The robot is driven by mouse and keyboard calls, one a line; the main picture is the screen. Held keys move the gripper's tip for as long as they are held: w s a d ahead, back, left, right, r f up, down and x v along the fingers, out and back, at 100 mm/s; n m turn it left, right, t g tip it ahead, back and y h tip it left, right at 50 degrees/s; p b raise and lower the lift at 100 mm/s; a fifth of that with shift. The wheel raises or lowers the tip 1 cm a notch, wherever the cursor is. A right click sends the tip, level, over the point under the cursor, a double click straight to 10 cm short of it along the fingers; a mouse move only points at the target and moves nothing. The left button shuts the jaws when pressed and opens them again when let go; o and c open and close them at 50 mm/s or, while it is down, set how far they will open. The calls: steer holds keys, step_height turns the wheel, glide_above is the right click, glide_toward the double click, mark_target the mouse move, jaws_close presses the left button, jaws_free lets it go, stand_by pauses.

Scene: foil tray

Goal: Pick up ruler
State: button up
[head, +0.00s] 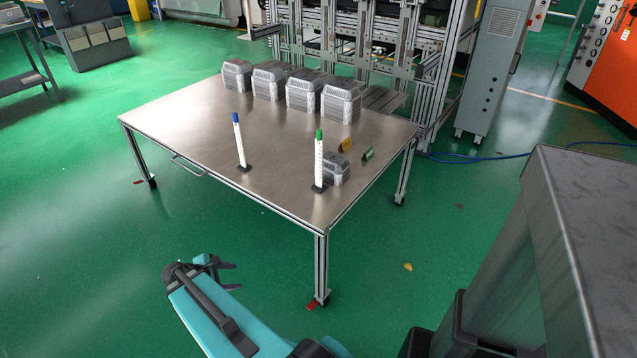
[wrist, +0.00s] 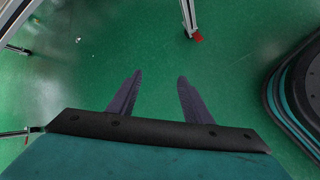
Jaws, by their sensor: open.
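Two slim white upright sticks with dark marks stand on small black bases on the metal table (head: 200,150). One has a blue top (head: 239,140), left of the table's middle; the other has a green top (head: 319,160), close to the front right corner. They look like rulers, but I cannot tell which one is meant. My gripper (head: 234,274) is open and empty, in front of the table and apart from it. In the wrist view its two fingers (wrist: 160,77) are spread over bare green floor, and no stick shows there.
Several grey ribbed boxes (head: 269,82) line the table's back edge. A table leg (wrist: 188,14) shows in the wrist view. Green floor (head: 100,270) lies open at the left.

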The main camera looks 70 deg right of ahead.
steer(key=d+r+n+h+b, duration=0.2)
steer(key=d+r, duration=0.2)
steer(key=d, duration=0.5)
steer(key=n+g+h+b, duration=0.3)
steer(key=n+h+b, duration=0.3)
steer(key=h+b, duration=0.15)
glide_toward(318, 147)
steer(key=shift+d, duration=0.2)
steer(key=shift+d, duration=0.1)
steer(key=b+x, duration=0.1)
steer(key=x, duration=0.6)
steer(key=shift+x, duration=0.75)
steer(key=shift+s+r, duration=0.1)
steer(key=shift+s, duration=0.05)
